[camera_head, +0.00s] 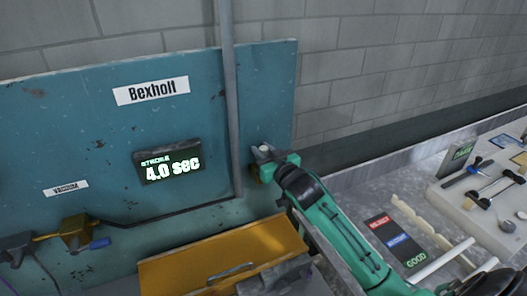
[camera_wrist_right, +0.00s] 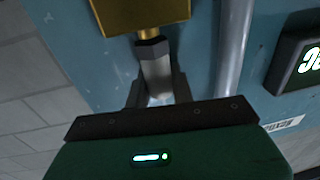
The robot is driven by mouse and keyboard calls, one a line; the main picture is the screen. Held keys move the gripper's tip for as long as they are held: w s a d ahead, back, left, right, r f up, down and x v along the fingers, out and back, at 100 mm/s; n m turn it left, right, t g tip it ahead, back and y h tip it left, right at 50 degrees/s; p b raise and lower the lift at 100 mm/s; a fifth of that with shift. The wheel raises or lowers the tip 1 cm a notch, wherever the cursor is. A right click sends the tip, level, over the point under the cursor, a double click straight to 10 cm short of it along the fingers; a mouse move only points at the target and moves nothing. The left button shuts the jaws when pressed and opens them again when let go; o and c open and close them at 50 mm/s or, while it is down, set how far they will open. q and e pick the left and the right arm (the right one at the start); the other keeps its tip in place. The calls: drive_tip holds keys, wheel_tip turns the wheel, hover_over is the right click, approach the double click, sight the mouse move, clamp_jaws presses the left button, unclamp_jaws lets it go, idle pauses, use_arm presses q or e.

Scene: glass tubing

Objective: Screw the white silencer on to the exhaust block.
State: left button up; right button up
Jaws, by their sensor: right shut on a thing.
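The exhaust block (camera_wrist_right: 140,12) is a brass-coloured block on the blue panel, at the top of the right wrist view. A short brass neck points from it toward my right gripper. The white silencer (camera_wrist_right: 157,75) has a dark hex collar and a pale body, and its collar end meets the brass neck, in line with it. I cannot tell how far the threads engage. My right gripper (camera_wrist_right: 158,92) is shut on the silencer's body. In the head view my right gripper (camera_head: 267,160) is at the panel's right edge, partly hiding the block. My left gripper is not in view.
A grey vertical pipe (camera_head: 230,100) runs close left of my right gripper. A display (camera_head: 168,160) reads 4.0 sec. A yellow box (camera_head: 222,255) sits below. Brass fittings (camera_head: 75,232) are at lower left. A bench (camera_head: 470,200) with tools and a sorting card (camera_head: 397,240) is at right.

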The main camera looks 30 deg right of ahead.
drive_tip(key=shift+m+h+b, duration=0.4)
drive_tip(key=shift+m+h, duration=1)
drive_tip(key=shift+h, duration=0.8)
drive_tip(key=o, duration=1)
drive_tip(key=shift+r, duration=0.1)
